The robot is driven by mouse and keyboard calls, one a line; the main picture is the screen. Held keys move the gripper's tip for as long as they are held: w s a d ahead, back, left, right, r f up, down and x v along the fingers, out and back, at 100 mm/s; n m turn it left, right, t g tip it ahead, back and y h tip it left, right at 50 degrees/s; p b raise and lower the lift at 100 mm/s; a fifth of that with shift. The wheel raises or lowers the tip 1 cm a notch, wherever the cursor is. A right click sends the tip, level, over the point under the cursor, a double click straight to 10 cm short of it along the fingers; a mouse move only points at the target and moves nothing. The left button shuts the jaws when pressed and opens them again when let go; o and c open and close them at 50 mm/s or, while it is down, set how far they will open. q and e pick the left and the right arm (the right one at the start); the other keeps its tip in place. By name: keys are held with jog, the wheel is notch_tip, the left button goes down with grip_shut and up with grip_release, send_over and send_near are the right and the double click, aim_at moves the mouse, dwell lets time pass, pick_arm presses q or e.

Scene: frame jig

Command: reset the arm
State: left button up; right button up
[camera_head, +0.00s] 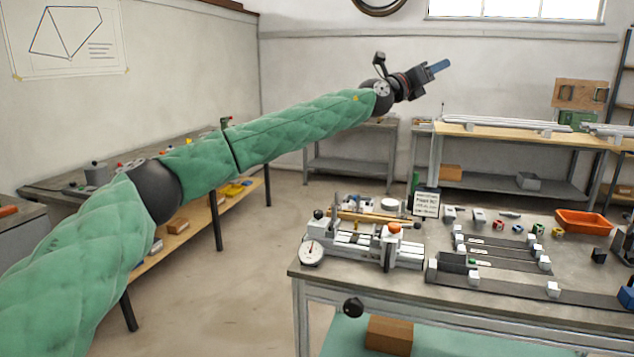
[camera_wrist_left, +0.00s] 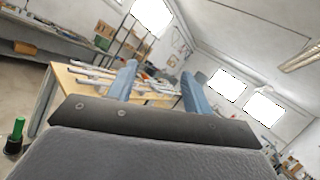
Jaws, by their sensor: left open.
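My left arm, in a green quilted sleeve, reaches from the lower left across the head view. My left gripper (camera_head: 440,67) is raised in the air at the upper middle, well above and behind the jig table. In the left wrist view its two blue fingers (camera_wrist_left: 160,88) stand apart with nothing between them, so it is open and empty. Behind the fingers is a wooden-topped bench (camera_wrist_left: 68,88) with pale bars on it. My right gripper is in neither view.
A grey work table (camera_head: 480,309) at the lower right carries a jig with a dial gauge (camera_head: 312,252), small blocks and an orange tray (camera_head: 584,222). The wooden-topped bench (camera_head: 510,134) stands behind it. A side bench runs under my arm. Floor between is clear.

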pick_arm(q)
jog(key=s+a+r+n+t, duration=0.2)
jog(key=s+r+n+t, duration=0.5)
jog(key=n, duration=0.3)
jog(key=s+a+f+n+t+y, duration=0.3)
jog(key=a+n+t+y, duration=0.25)
jog(key=n+y, duration=0.6)
jog(key=s+a+f+n+g+y+p, duration=0.15)
jog(key=s+a+f+n+g, duration=0.6)
jog(key=f, duration=0.95)
jog(key=s+a+f+n+g+y+p, duration=0.15)
jog(key=s+a+f+n, duration=0.25)
jog(key=s+a+f, duration=0.75)
jog(key=s+a+f+n+g+y+p, duration=0.15)
jog(key=s+a+f+n+g, duration=0.35)
jog(key=a+f, duration=1.2)
jog(key=s+d+f+n+g+y+p, duration=0.1)
jog(key=s+f+g, duration=0.6)
jog(key=s+f, duration=2.2)
notch_tip(320, 180, down, 3)
jog(key=shift+s+f+n+p, duration=0.15)
jog(key=shift+n+p, duration=0.3)
jog(key=shift+n, duration=0.55)
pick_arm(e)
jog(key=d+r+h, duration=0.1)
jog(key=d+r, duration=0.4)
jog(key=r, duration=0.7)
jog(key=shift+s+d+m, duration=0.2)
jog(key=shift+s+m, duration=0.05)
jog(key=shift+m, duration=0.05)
